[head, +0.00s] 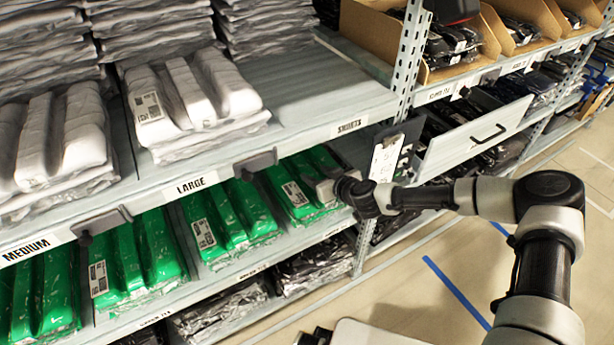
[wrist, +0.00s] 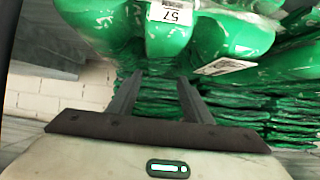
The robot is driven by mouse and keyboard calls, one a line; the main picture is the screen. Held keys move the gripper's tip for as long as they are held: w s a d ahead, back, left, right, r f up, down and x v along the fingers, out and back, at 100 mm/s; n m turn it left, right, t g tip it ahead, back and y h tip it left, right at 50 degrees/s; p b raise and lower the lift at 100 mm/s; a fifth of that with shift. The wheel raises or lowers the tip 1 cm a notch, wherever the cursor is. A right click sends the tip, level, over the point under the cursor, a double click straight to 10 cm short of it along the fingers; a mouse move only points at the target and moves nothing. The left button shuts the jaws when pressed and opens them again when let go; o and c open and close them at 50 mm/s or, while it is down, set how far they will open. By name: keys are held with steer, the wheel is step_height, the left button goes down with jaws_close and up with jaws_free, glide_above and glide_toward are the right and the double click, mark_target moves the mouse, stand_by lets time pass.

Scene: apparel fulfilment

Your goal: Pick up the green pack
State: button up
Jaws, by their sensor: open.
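Green plastic-wrapped packs lie in several stacks on the middle shelf. The rightmost stack (head: 290,190) has a white label on its top pack. My gripper (head: 328,190) is at the front right of that stack, just under the upper shelf's edge. In the wrist view, the open fingers (wrist: 158,82) point at the stack's front. A green pack (wrist: 115,35) bulges above the fingertips, and more folded packs show between and beyond them. Nothing is held between the fingers. I cannot tell whether the fingertips touch a pack.
The upper shelf (head: 310,95) with white packs (head: 195,90) overhangs the green stacks. A metal upright (head: 410,60) and a hanging tag (head: 385,158) stand close to my wrist. Dark packs (head: 315,262) fill the shelf below. The floor (head: 420,300) at right is mostly clear.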

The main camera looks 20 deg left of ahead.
mark_target(308, 171)
steer(key=shift+d+f+b+x, duration=0.1)
steer(key=shift+b+x, duration=0.25)
steer(key=shift+x, duration=1.15)
steer(key=shift+d+f+b+x, duration=0.1)
steer(key=shift+b+x, duration=0.2)
steer(key=shift+x, duration=1.2)
steer(key=c, duration=1.1)
steer(key=shift+r, duration=0.15)
